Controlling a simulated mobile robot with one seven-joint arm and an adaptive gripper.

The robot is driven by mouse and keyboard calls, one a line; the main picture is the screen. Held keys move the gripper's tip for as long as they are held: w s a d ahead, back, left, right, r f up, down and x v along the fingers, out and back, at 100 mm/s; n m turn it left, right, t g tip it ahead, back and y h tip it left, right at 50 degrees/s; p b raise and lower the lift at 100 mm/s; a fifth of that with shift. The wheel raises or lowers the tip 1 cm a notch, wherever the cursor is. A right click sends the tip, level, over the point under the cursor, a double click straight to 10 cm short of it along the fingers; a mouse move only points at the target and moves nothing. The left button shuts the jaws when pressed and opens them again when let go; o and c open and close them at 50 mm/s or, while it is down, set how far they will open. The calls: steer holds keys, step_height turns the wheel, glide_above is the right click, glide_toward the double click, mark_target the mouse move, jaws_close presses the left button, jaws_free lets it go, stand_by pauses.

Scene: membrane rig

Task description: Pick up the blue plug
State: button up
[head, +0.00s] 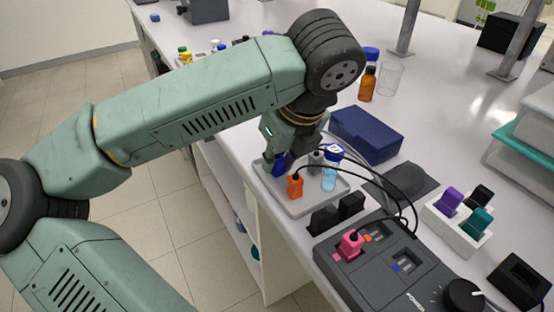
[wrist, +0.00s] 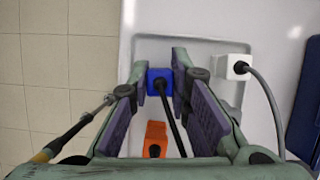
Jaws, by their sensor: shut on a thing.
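The blue plug (head: 279,165) is at the left part of the grey tray (head: 312,207), with a dark cable. In the wrist view the blue plug (wrist: 159,80) sits between the fingertips of my gripper (wrist: 162,80). My gripper (head: 284,160) is low over the tray, shut on the blue plug. The fingers and my arm cover part of the plug in the head view. I cannot tell whether the plug still touches the tray.
An orange plug (head: 295,187) is close beside the gripper, and a white plug (wrist: 233,67) lies right of it. The dark grey rig (head: 385,265) with a pink plug (head: 351,244) is nearby. Cables arch over the tray.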

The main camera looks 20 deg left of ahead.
steer(key=shift+r, duration=0.65)
step_height(320, 180, up, 2)
steer(key=shift+r+p, duration=0.25)
steer(key=shift+p, duration=0.25)
steer(key=s+r+b, duration=0.1)
steer(key=s+b, duration=0.1)
steer(key=s, duration=1.4)
steer(key=shift+d, duration=0.4)
steer(key=shift+r, duration=0.1)
